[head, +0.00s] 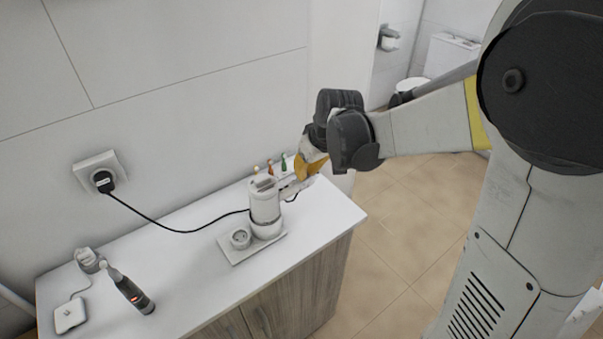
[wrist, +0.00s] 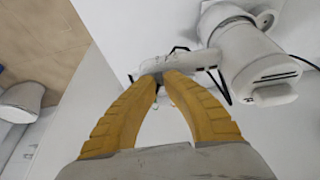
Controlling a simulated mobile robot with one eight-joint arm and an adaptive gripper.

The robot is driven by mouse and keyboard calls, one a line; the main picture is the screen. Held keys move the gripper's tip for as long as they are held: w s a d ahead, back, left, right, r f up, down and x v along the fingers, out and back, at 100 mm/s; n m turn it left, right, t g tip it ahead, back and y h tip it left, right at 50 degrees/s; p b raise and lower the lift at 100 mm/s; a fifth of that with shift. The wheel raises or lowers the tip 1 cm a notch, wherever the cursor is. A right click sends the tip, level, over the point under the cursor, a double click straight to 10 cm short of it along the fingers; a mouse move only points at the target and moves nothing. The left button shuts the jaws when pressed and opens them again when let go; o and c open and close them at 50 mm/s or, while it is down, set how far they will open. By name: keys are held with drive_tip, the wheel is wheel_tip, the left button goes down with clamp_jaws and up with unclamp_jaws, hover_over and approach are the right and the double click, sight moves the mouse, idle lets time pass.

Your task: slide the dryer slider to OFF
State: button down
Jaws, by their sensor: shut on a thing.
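The white dryer (head: 264,198) stands upright in a holder on the white cart top, with a slotted grey end facing up. In the wrist view its body (wrist: 250,52) is at upper right, and its pale handle (wrist: 200,58) reaches left toward my fingertips. My gripper (head: 299,181) has yellow fingers and is at the dryer's right side. In the wrist view the fingers of my gripper (wrist: 170,78) come together at the handle, shut on it. The slider cannot be made out; the fingertips cover that part of the handle.
A holder plate (head: 230,251) with a small round cup (head: 240,238) is under the dryer. A black cord runs to the wall socket (head: 100,175). Small coloured bottles (head: 270,167) stand behind. An electric toothbrush (head: 131,292) and a white charger (head: 71,315) are at front left.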

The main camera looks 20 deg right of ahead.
drive_tip(key=c, duration=1.5)
unclamp_jaws()
drive_tip(key=shift+s+r, duration=0.1)
drive_tip(key=shift+r, duration=0.05)
drive_tip(key=v, duration=1.1)
drive_tip(key=shift+s+r, duration=0.2)
drive_tip(key=shift+r, duration=0.15)
drive_tip(key=s+a+f+m+t+b, duration=0.1)
drive_tip(key=s+f, duration=0.1)
drive_tip(key=s, duration=0.3)
drive_tip(key=s+a+f+m+t+h, duration=0.1)
drive_tip(key=s+f, duration=0.1)
drive_tip(key=s, duration=0.3)
drive_tip(key=s+a+f+m+t+b, duration=0.1)
drive_tip(key=s+f, duration=0.1)
drive_tip(key=s, duration=0.3)
drive_tip(key=shift+s+m+b, duration=0.3)
drive_tip(key=shift+s+b, duration=0.05)
drive_tip(key=shift+s, duration=0.05)
